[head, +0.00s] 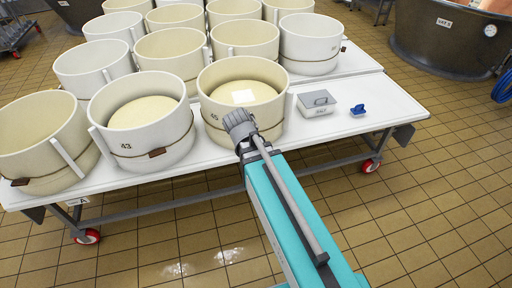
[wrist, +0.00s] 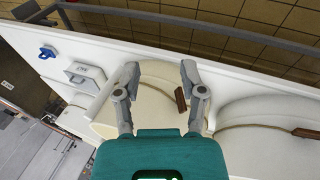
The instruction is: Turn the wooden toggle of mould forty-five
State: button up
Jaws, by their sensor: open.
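Mould forty-five (head: 210,82) is a cream hoop with a cord round it, marked 45, at the front of the table. It holds a pale cheese with a white square on top. It also shows in the wrist view (wrist: 158,78). Its brown wooden toggle (wrist: 181,100) lies on the cord there, between my fingers and close to the right one. In the head view my gripper (head: 238,122) is at the mould's front wall and hides the toggle. My gripper (wrist: 160,69) is open, its fingers spread over the mould's side; I cannot tell whether they touch it.
Mould 43 (head: 138,88) stands close on the left, with its own toggle (head: 157,153). More moulds stand behind. A grey lidded box (head: 317,103) and a small blue object (head: 358,110) are on the white table (head: 390,98) at right.

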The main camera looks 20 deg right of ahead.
jog(key=shift+s+r+y+p, duration=0.4)
jog(key=shift+s+r+p, duration=0.15)
jog(key=shift+r, duration=0.1)
jog(key=shift+a, duration=0.1)
jog(key=w+a+f+m+h+b, duration=0.2)
jog(key=w+a+b, duration=0.1)
jog(key=w, duration=0.9)
jog(key=w+a+f+m+h+b, duration=0.2)
jog(key=w+a+b, duration=0.2)
jog(key=w, duration=0.7)
jog(key=shift+w+a+f+t+b, duration=0.3)
jog(key=shift+w+a+t, duration=0.1)
jog(key=shift+a, duration=0.7)
jog(key=shift+f, duration=0.1)
jog(key=shift+b+x, duration=5.5)
jog(key=shift+x, duration=1.3)
